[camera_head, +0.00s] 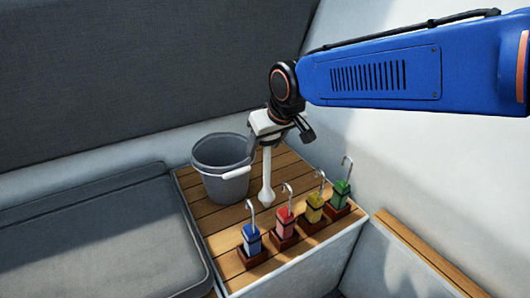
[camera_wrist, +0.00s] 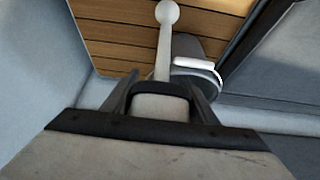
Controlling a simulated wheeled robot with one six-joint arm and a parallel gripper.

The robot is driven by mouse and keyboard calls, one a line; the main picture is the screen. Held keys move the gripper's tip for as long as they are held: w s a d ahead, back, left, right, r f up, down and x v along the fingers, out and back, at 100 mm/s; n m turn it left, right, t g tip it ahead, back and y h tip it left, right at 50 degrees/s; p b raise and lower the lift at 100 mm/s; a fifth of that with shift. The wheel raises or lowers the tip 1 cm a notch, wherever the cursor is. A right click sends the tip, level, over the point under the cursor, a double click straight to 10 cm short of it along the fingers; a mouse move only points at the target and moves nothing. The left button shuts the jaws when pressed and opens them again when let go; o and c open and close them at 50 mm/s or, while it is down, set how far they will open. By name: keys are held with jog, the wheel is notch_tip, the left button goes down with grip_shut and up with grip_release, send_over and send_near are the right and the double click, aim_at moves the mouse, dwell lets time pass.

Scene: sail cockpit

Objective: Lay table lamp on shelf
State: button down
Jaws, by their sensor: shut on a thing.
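My gripper (camera_head: 268,135) points down over the slatted wooden shelf top (camera_head: 222,243). It is shut on a white object with a slim stem and a rounded end, which I take to be the table lamp (camera_head: 267,180). The lamp hangs upright with its rounded end low over the slats; I cannot tell whether it touches them. In the wrist view the lamp (camera_wrist: 165,45) runs away from between the dark fingers (camera_wrist: 160,98), its ball end over the slats. The fingers partly hide its upper part.
A grey bucket (camera_head: 222,172) with a white handle stands close left of the lamp. Several coloured blocks with metal hooks, from blue (camera_head: 252,240) to green (camera_head: 341,193), stand in brown holders along the front right. A grey cushion (camera_head: 100,235) lies left. Bare slats show at front left.

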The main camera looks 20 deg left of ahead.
jog(key=shift+a+f, duration=0.1)
jog(key=shift+f, duration=1.25)
jog(key=c, duration=0.7)
grip_release()
jog(key=shift+s, duration=0.1)
jog(key=v, duration=1.2)
